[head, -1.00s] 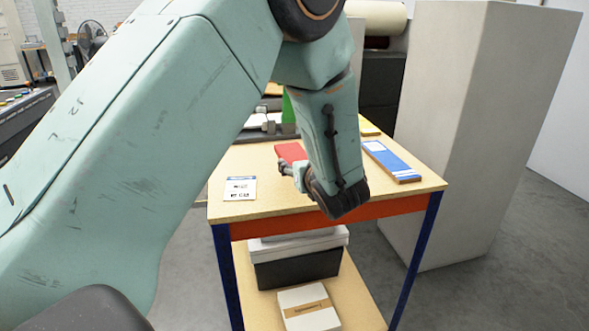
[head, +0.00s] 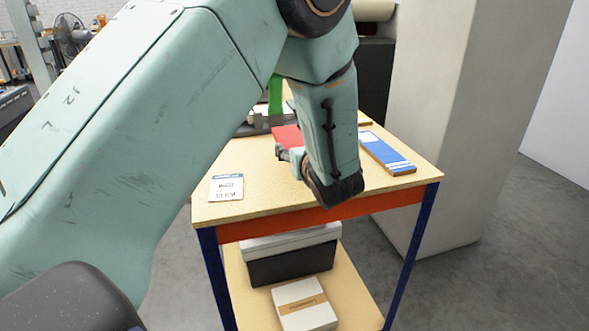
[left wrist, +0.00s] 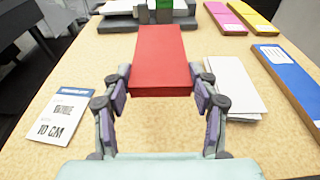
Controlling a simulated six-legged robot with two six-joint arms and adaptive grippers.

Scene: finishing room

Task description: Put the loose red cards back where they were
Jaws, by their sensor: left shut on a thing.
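A red block of cards (head: 287,135) shows behind my left gripper (head: 290,158) over the table in the head view. In the left wrist view the red cards (left wrist: 160,62) lie between the two fingers of my left gripper (left wrist: 160,80), which is shut on their near end. The far end of the cards points toward a grey device with a green part (left wrist: 160,12). I cannot tell whether the cards are lifted clear of the table. My right gripper is not in view.
A white stack (left wrist: 235,88) lies right of the red cards, a blue stack (left wrist: 290,78) farther right. Pink (left wrist: 226,16) and yellow (left wrist: 254,18) stacks lie behind. A printed "10 CM" card (left wrist: 58,115) lies left. A tall pale block (head: 450,120) stands beside the table (head: 265,195).

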